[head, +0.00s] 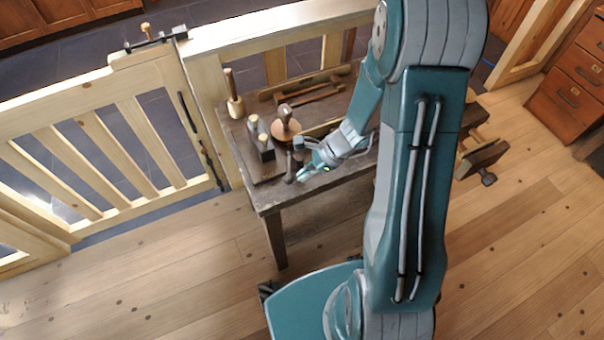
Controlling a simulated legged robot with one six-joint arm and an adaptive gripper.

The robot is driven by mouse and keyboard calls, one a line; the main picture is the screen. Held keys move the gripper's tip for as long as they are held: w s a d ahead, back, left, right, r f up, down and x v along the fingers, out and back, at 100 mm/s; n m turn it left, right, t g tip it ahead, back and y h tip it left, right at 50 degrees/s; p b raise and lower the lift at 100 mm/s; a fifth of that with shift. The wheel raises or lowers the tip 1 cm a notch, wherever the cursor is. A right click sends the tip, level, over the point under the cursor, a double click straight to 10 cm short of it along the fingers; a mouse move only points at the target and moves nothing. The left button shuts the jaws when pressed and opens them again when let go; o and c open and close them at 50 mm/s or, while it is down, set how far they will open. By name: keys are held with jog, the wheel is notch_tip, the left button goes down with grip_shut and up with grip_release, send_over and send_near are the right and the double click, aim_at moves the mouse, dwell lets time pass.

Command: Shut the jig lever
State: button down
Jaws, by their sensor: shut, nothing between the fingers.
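A dark wooden bench (325,195) stands in the middle of the head view. On its front left corner, a small dark upright piece (290,167) looks like the jig lever, though it is too small to be sure. Beside it are a dark block with a pale top (265,150) and a turned spool with a round disc (285,126); these may belong to the jig. My gripper (304,168) is shut and empty, low over the bench just right of the dark upright piece. I cannot tell whether they touch. My arm hides the bench's right part.
A wooden mallet-like piece (235,100) and a pale-topped post (253,124) stand at the bench's left. A slatted gate (100,145) is on the left, drawers (575,95) on the right. The front floor is clear.

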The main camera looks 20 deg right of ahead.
jog(key=shift+a, duration=0.1)
jog(key=shift+a, duration=0.8)
jog(key=shift+d, duration=0.1)
